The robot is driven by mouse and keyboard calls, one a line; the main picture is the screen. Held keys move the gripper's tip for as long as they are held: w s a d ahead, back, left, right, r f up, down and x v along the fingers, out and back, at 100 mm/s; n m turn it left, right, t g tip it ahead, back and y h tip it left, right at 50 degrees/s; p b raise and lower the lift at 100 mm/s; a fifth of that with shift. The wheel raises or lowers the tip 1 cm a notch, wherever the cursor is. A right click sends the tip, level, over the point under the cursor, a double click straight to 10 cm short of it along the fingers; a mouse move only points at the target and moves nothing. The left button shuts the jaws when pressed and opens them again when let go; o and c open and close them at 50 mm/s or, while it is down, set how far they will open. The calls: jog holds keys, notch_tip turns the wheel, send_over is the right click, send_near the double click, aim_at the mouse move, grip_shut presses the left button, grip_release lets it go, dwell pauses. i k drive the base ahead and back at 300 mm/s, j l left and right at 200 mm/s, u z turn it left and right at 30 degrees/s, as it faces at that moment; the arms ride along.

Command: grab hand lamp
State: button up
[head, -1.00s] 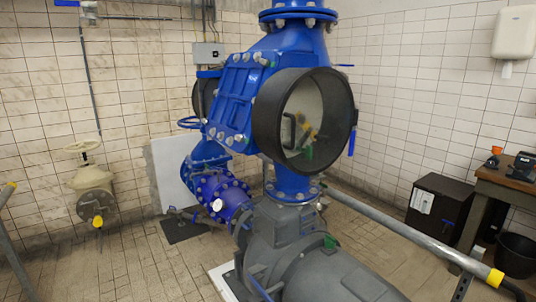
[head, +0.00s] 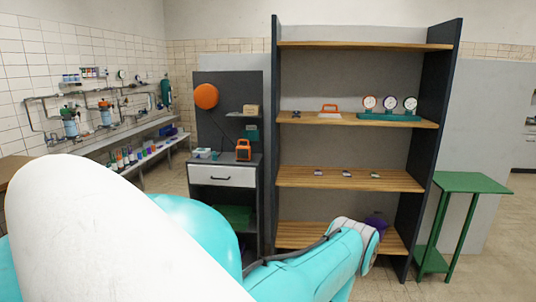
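An orange box-shaped item with a handle (head: 243,150), which looks like the hand lamp, stands on top of the grey cabinet left of the shelf unit. It is small in the head view, so its details are hard to tell. My white and turquoise arm fills the lower left and reaches toward the lower middle. My gripper is not visible, so whether it is open or holds anything does not show.
The cabinet has a white drawer (head: 222,175). A tall shelf unit (head: 350,179) holds gauges (head: 390,103) and an orange-handled item (head: 329,109). A green table (head: 472,182) stands at right. A pipe bench (head: 125,145) runs along the left wall. Open floor shows at far right.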

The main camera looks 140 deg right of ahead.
aim_at(243, 153)
jog(key=j+z, duration=0.1)
jog(key=z, duration=0.4)
jog(key=j+z, duration=0.1)
jog(key=z, duration=0.35)
jog(key=k+z, duration=0.1)
jog(key=z, duration=0.4)
jog(key=k+j+z, duration=0.1)
jog(key=z, duration=0.35)
jog(key=i+z, duration=0.1)
jog(key=z, duration=0.4)
jog(key=i+z, duration=0.1)
jog(key=z, duration=0.4)
jog(key=i+z, duration=0.1)
jog(key=z, duration=0.4)
jog(key=i+z, duration=0.1)
jog(key=z, duration=0.4)
jog(key=j+z, duration=0.15)
jog(key=z, duration=0.35)
jog(key=i, duration=0.05)
